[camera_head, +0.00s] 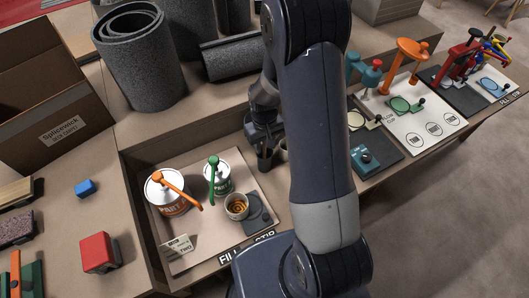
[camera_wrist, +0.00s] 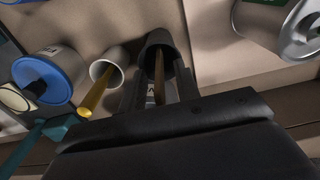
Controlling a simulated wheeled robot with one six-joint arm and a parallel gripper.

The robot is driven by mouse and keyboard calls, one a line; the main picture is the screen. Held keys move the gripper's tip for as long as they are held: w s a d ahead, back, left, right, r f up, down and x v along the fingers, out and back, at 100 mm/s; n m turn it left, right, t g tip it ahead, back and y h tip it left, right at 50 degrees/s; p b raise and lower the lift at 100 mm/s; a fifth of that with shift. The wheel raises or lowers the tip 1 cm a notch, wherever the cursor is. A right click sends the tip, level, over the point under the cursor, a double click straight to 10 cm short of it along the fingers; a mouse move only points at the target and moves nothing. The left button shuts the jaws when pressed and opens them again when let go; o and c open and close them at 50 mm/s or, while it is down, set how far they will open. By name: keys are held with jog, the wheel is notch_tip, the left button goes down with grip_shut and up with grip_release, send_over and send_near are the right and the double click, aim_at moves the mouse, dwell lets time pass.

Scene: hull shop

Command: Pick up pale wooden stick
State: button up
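A wooden stick (camera_wrist: 159,76), brownish in this light, stands tilted in a dark cup (camera_wrist: 153,42) in the wrist view. My gripper (camera_wrist: 161,80) is open, with one finger on each side of the stick and visible gaps between. A yellow stick (camera_wrist: 97,98) leans in a white cup (camera_wrist: 107,68) just left of my gripper. In the head view my gripper (camera_head: 265,158) points down at the back right of a pale board (camera_head: 183,266). The stick cannot be made out there, and my arm hides part of the area.
A can with a blue rim (camera_wrist: 27,73) and a teal handle stands left in the wrist view; a silver can (camera_wrist: 298,38) stands right. In the head view, paint cans with an orange pump (camera_head: 165,210) and a green pump (camera_head: 218,185) stand near a small cup (camera_head: 236,216).

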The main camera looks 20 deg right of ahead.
jog(key=shift+f, duration=0.4)
grip_shut()
